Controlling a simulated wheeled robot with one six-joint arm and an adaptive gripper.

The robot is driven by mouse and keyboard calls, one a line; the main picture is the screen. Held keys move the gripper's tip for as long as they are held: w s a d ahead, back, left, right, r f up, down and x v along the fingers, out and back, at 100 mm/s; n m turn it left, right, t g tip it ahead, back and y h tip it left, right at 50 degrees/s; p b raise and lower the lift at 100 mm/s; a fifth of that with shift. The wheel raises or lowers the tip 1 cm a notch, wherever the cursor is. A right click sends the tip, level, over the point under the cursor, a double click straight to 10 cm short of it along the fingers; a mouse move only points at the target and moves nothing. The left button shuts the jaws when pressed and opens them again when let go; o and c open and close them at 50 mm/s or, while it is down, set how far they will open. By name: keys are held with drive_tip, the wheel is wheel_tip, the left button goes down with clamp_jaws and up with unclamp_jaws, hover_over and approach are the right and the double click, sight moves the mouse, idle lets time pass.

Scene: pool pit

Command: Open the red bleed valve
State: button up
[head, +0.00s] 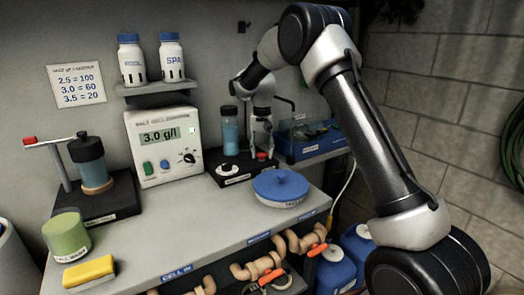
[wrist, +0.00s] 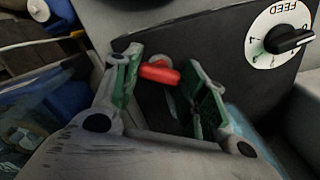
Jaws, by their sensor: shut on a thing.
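The red bleed valve (head: 262,156) stands at the right end of a black base plate on the bench, below my gripper (head: 262,143). In the wrist view its short red handle (wrist: 160,73) lies between the two green-padded fingers of my gripper (wrist: 163,78). The left finger meets the handle's left end. My gripper is shut on the handle. The lower part of the valve is mostly hidden by the fingers and in shadow.
A FEED dial (wrist: 285,35) sits on the same plate, beside a blue-filled cylinder (head: 230,132). A blue round lid (head: 280,187) lies in front. A blue tray (head: 308,143) is to the right. The bench front middle is clear.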

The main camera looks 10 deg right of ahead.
drive_tip(key=n, duration=0.6)
drive_tip(key=shift+n, duration=0.3)
idle(0.4)
drive_tip(key=o, duration=1)
wheel_tip(320, 180, up, 12)
